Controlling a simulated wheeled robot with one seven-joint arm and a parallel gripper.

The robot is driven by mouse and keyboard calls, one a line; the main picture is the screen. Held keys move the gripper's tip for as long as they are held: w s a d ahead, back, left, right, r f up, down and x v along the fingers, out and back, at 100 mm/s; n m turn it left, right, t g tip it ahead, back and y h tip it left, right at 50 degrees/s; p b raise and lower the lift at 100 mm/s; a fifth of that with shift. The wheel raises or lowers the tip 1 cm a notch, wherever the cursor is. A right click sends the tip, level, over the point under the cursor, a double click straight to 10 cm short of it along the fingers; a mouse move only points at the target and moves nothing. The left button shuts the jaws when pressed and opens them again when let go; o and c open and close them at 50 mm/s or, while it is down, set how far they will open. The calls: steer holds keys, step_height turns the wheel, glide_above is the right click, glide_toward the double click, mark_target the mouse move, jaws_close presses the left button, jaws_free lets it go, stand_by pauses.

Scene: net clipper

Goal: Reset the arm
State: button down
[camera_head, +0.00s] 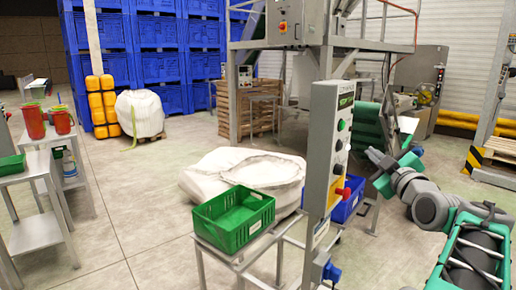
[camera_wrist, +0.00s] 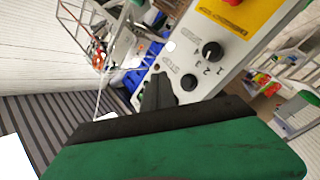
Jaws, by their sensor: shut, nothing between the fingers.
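My arm reaches in from the lower right in the head view. My gripper (camera_head: 376,157) is in the air to the right of a grey control panel (camera_head: 328,140), apart from it in that view. In the wrist view the dark fingers of my gripper (camera_wrist: 159,84) are together with nothing held. The panel face (camera_wrist: 222,76) fills the upper right there, with a black rotary knob (camera_wrist: 211,50), a black button (camera_wrist: 189,83) and a yellow plate (camera_wrist: 238,14). Whether the fingers touch the panel cannot be told.
A green crate (camera_head: 222,233) sits on a metal stand left of the panel, with a white sack (camera_head: 205,178) behind. A blue bin (camera_head: 350,204) stands by the panel. A yellow-black post (camera_head: 473,158) is at right. Open floor (camera_head: 130,220) lies at left.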

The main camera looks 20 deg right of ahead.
steer(key=s+d+f+m+g, duration=0.1)
steer(key=s+f+m+g, duration=0.35)
steer(key=f, duration=0.65)
steer(key=s+d+f+m+g, duration=0.2)
steer(key=s+f+m+g, duration=0.3)
steer(key=f, duration=0.6)
steer(key=s+a+f+m+g+y, duration=0.1)
steer(key=s+a+f+m+g, duration=0.25)
steer(key=s+f+m, duration=0.35)
steer(key=s+a+f+n+g+y+p, duration=0.1)
steer(key=s+a+f+g, duration=0.1)
steer(key=a, duration=0.6)
steer(key=s+a+f+n+g+y+p, duration=0.1)
steer(key=s+a+f+g+p, duration=0.15)
steer(key=a, duration=0.45)
steer(key=w+a+r+n+p, duration=0.1)
steer(key=w+a+r+n, duration=0.1)
steer(key=a, duration=0.5)
steer(key=w+a+r+n+t+p, duration=0.1)
steer(key=a+r+n, duration=0.2)
steer(key=a, duration=0.4)
steer(key=w+a+r+n+t+y+p, duration=0.1)
steer(key=w+a+r+n, duration=0.1)
steer(key=a, duration=0.5)
steer(key=shift+w+r+n, duration=0.3)
steer(key=shift+n, duration=0.25)
